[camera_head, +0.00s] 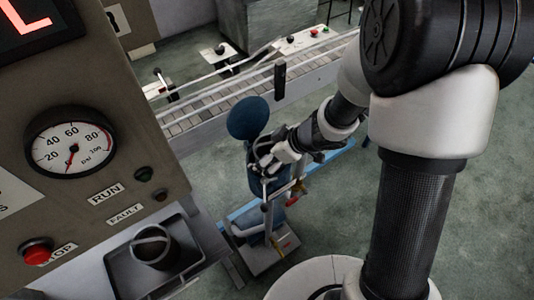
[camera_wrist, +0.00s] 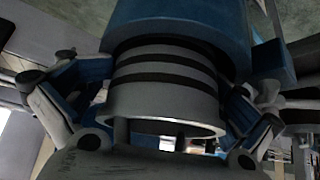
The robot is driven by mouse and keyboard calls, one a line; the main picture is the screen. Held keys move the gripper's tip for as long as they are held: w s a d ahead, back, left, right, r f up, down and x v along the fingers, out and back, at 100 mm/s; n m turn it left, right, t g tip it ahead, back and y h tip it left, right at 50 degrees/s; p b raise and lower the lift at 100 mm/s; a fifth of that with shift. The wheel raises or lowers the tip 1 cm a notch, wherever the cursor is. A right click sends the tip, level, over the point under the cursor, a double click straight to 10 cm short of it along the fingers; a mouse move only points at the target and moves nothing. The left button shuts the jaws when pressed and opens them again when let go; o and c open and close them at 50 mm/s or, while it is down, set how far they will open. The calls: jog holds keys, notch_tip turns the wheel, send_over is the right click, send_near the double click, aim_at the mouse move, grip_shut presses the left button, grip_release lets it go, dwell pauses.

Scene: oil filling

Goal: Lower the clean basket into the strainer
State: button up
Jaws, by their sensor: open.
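The blue strainer (camera_head: 256,183) stands beyond the panel in the head view, with its round lid (camera_head: 248,118) swung up. In the wrist view its blue body (camera_wrist: 185,25) fills the upper middle. A grey cylinder with dark bands (camera_wrist: 165,98), apparently the clean basket, sits at the blue body's mouth with its open rim towards me. How deep it sits is hidden. My gripper (camera_wrist: 160,112), also in the head view (camera_head: 270,163), is open, with its fingers on either side of the cylinder. Whether they touch it is unclear.
A dark tray (camera_head: 122,277) holding a dark cup with a ring handle (camera_head: 150,249) stands below the gauge panel (camera_head: 110,110). A conveyor (camera_head: 235,95) runs behind the strainer. Green floor is clear at right (camera_head: 480,200).

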jog(key=shift+s+d+f+g, duration=0.2)
jog(key=shift+s+d+g, duration=0.1)
jog(key=shift+s+d, duration=0.55)
jog(key=v, duration=0.6)
jog(key=shift+w+a+r, duration=0.2)
jog(key=shift+a+r, duration=0.05)
jog(key=shift+r, duration=0.15)
jog(key=shift+r+t, duration=0.4)
jog(key=shift+r, duration=0.05)
jog(key=shift+w+r+p, duration=0.1)
jog(key=shift+w+p, duration=0.05)
jog(key=shift+p, duration=0.15)
